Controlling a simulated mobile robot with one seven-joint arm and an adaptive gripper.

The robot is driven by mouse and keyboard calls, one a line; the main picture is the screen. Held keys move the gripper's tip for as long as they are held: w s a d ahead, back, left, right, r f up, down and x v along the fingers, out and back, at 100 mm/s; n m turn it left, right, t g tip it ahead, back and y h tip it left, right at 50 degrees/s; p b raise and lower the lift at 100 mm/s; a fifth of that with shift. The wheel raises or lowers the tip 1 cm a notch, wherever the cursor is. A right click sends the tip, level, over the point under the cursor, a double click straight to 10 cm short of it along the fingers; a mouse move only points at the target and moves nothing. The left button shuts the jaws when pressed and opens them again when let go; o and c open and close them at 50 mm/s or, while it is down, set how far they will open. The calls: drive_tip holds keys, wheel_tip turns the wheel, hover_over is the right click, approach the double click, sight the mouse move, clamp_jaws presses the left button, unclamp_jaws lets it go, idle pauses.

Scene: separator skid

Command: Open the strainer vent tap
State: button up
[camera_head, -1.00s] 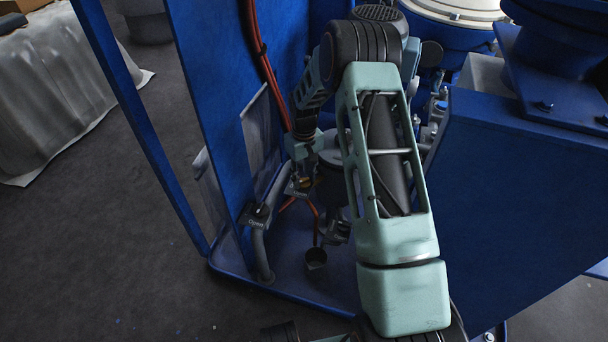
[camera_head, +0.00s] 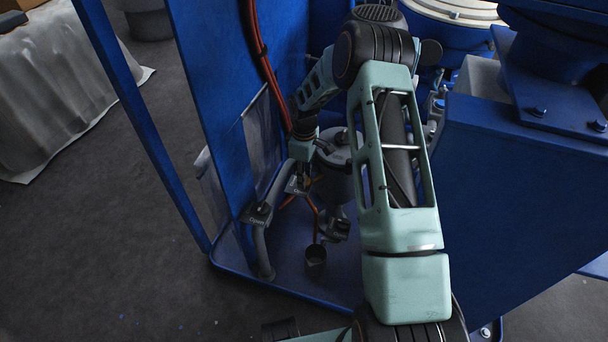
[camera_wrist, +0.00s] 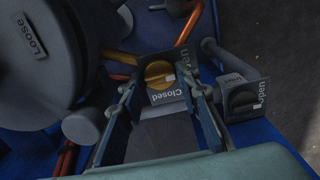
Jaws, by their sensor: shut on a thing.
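The tap with an orange knob (camera_wrist: 158,73) sits on a grey plate marked "Closed" and "Open". In the wrist view my gripper (camera_wrist: 157,82) has one finger on each side of this knob and is shut on it. A small white mark shows on the knob's right side; I cannot tell exactly where it points. In the head view my gripper (camera_head: 299,182) reaches down beside the blue panel, and the knob is mostly hidden. The strainer body (camera_wrist: 45,55), with a round grey lid marked "Loose", stands left of the tap in the wrist view.
A second tap (camera_wrist: 241,98) with a dark knob and an "Open" plate stands to the right on a grey pipe; it also shows in the head view (camera_head: 261,212). A blue panel (camera_head: 215,95) stands left of my arm, and a small dark cup (camera_head: 315,258) is below.

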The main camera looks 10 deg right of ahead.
idle(0.5)
drive_tip(key=o, duration=1.2)
drive_tip(key=shift+c, duration=0.2)
drive_tip(key=shift+r, duration=0.1)
wheel_tip(320, 180, up, 12)
